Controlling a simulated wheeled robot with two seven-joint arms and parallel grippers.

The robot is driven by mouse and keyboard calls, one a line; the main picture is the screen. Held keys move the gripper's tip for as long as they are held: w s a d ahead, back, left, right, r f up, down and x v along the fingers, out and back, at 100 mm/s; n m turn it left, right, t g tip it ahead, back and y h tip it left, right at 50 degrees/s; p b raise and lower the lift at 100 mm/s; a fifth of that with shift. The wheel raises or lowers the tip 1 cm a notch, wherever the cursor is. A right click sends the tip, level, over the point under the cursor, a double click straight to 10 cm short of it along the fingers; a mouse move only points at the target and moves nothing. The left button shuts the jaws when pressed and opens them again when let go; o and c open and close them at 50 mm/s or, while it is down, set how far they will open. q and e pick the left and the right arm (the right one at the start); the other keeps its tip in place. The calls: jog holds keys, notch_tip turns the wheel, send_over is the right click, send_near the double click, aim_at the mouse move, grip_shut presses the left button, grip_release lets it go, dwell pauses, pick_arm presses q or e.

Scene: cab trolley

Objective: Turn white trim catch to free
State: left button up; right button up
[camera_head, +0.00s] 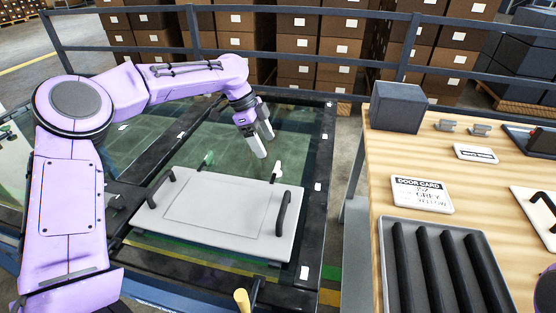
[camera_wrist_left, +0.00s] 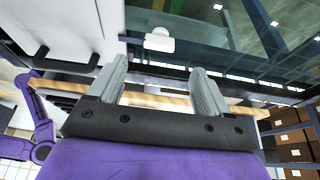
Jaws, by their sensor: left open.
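The white trim catch (camera_head: 278,169) stands at the far edge of the pale door panel (camera_head: 175,221), toward its right end. It also shows in the left wrist view (camera_wrist_left: 159,40), beyond and between the fingertips. My left gripper (camera_head: 266,145) is above the glass just behind the panel, up and left of the white catch in the head view. Its two fingers are apart and empty in the left wrist view (camera_wrist_left: 158,67), not touching the catch. A green catch (camera_head: 208,159) stands farther left on the same edge. My right gripper does not show.
The panel has black handles at its left (camera_head: 160,188) and right (camera_head: 282,213) ends. A dark-framed glass surface (camera_head: 300,133) lies around it. A wooden table (camera_head: 370,190) at right holds a grey ribbed tray (camera_head: 383,245), a box (camera_head: 398,106) and a door card label (camera_head: 421,194). A railing (camera_head: 330,11) runs behind.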

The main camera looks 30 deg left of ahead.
aim_at(276, 165)
pick_arm(q)
jog(key=x, duration=0.8)
jog(key=shift+d+f, duration=0.15)
jog(key=shift+f, duration=0.05)
jog(key=c, duration=1)
